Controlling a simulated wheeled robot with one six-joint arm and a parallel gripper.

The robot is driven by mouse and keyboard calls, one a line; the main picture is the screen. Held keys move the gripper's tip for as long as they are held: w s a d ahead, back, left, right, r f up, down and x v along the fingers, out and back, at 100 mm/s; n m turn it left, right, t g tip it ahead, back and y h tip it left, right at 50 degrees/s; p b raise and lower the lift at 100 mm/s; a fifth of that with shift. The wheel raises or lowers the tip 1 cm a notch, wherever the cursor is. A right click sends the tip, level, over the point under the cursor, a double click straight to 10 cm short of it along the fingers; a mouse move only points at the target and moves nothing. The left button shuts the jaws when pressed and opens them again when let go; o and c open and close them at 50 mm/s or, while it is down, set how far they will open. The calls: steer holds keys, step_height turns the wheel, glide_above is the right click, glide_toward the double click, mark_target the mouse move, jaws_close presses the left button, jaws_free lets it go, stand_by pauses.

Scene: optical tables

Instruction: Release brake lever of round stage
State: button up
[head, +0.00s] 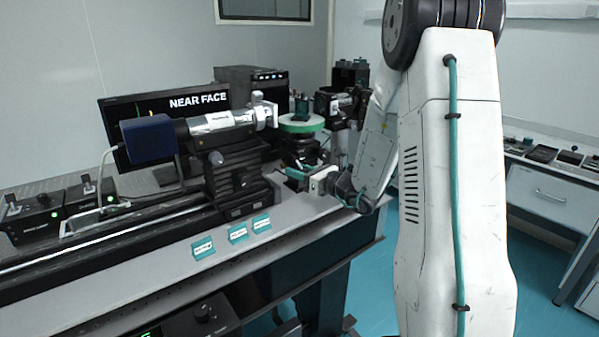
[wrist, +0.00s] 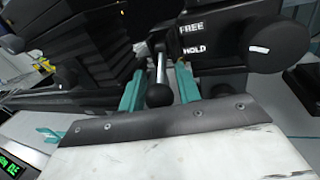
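The round stage (head: 301,124) has a pale green rim and stands on a black mount on the optical table, with a small dark object on top. My gripper (head: 295,173) is low in front of this mount. In the wrist view, the brake lever (wrist: 159,94) is a metal rod with a black ball knob. The teal fingers of my gripper (wrist: 160,75) stand apart on either side of the lever, with a gap visible on each side. White FREE and HOLD labels (wrist: 194,39) are on the black housing right of the rod. The lever's exact setting is unclear.
A silver barrel with a blue-backed camera (head: 150,139) is on a black rail mount to the left. Several small teal label cards (head: 238,233) lie along the table's front edge. A side bench (head: 545,185) is at right.

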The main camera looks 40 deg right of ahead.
mark_target(302, 169)
steer(key=c, duration=0.7)
steer(key=shift+s, duration=0.1)
steer(key=g, duration=0.1)
steer(key=r+g, duration=0.1)
steer(key=g, duration=0.1)
steer(key=m+g+h, duration=0.1)
steer(key=g, duration=0.1)
steer(key=shift+s+r, duration=0.35)
steer(key=shift+r, duration=0.05)
steer(key=g, duration=0.1)
steer(key=r+g, duration=0.1)
steer(key=g, duration=0.1)
steer(key=shift+r+m+g+h, duration=0.1)
steer(key=shift+m+g+h, duration=0.2)
steer(key=shift+r+m+g, duration=0.15)
steer(key=shift+r+g, duration=0.05)
steer(key=shift+g, duration=0.5)
steer(key=shift+r+m+g, duration=0.15)
steer(key=shift+r+g, duration=0.05)
steer(key=shift+g, duration=0.5)
